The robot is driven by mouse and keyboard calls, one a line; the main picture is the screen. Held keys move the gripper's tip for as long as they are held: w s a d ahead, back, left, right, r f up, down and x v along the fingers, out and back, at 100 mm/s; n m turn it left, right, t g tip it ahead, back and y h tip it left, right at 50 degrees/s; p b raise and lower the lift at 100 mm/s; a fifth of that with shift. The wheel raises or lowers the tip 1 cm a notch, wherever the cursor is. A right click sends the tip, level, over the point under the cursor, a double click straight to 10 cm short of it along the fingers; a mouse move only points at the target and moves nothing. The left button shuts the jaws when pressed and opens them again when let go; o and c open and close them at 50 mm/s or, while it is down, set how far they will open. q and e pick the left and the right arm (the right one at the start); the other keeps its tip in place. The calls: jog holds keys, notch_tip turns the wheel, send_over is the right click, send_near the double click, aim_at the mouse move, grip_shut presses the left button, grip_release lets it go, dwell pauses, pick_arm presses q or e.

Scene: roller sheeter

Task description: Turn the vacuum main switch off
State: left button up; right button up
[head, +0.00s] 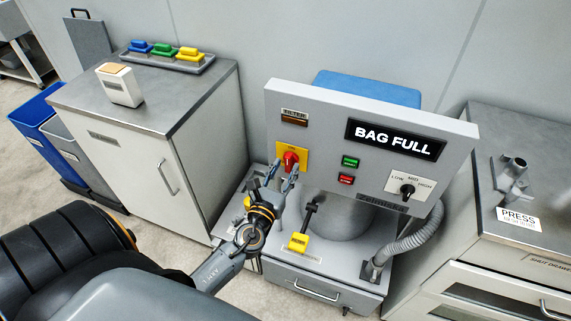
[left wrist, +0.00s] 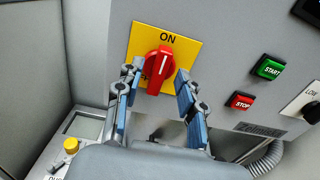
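The vacuum main switch is a red rotary knob (head: 290,160) on a yellow plate (head: 304,151), at the left of the grey vacuum panel. In the left wrist view the red knob (left wrist: 159,68) stands upright, its white line pointing up toward the word ON. My left gripper (head: 284,171) is open just in front of and below the knob. In the left wrist view its blue-padded fingers (left wrist: 158,82) are spread to either side of the knob's lower part, and I cannot tell whether they touch it. My right gripper is not in view.
The panel also bears green START (head: 350,161) and red STOP (head: 346,180) buttons, a BAG FULL display (head: 395,139) and a black speed dial (head: 407,190). Metal cabinets flank the vacuum.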

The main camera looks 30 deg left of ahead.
pick_arm(q)
jog(key=shift+w+a, duration=0.15)
jog(key=shift+w, duration=0.35)
grip_shut()
